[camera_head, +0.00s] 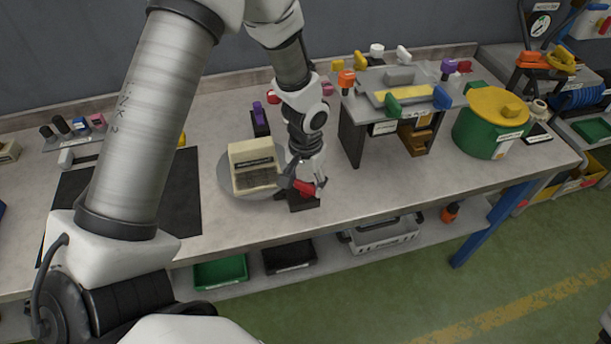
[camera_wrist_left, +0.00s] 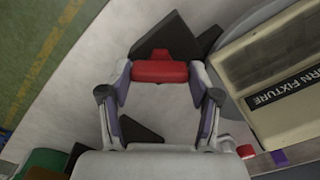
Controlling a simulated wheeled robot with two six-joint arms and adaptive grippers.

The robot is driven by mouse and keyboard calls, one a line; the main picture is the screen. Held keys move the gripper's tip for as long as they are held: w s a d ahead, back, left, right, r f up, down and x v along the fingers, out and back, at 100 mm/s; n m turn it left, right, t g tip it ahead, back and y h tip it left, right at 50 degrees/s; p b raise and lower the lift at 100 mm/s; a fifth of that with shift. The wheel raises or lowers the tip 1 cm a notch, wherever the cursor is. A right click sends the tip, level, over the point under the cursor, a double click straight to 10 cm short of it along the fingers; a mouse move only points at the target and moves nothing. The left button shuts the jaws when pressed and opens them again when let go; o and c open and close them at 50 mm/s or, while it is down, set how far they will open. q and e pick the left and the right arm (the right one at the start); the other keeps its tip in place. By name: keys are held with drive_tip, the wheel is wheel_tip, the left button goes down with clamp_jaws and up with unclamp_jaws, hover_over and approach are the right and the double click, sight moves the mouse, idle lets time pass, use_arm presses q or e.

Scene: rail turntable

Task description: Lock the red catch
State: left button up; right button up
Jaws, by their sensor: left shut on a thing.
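The red catch (camera_head: 304,187) sits on a small black base (camera_head: 306,203) near the table's front edge, just right of the round grey turntable (camera_head: 232,182). My left gripper (camera_head: 309,186) reaches down from above and is shut on the red catch. In the left wrist view the red handle (camera_wrist_left: 160,72) lies crosswise between the two fingertips (camera_wrist_left: 161,76), with the black base (camera_wrist_left: 175,36) behind it. A cream block labelled as a turn fixture (camera_head: 253,176) stands on the turntable; it also shows in the wrist view (camera_wrist_left: 285,70).
A purple catch (camera_head: 258,113) on a black base stands behind the turntable. A grey stand (camera_head: 352,135) with several coloured handles is to the right, then a green pot (camera_head: 483,136) with a yellow lid. A black mat (camera_head: 180,200) lies left.

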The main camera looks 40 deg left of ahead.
sight(307, 183)
use_arm(q)
drive_tip(key=m+p, duration=0.3)
drive_tip(key=m, duration=0.2)
drive_tip(key=shift+r+m, duration=0.1)
drive_tip(key=shift+m, duration=0.2)
drive_tip(key=shift+m+p, duration=0.8)
drive_tip(key=shift+m, duration=0.8)
drive_tip(key=shift+f, duration=0.2)
drive_tip(key=o, duration=1.1)
drive_tip(key=shift+o, duration=0.2)
drive_tip(key=shift+w, duration=0.1)
wheel_tip(307, 183, up, 12)
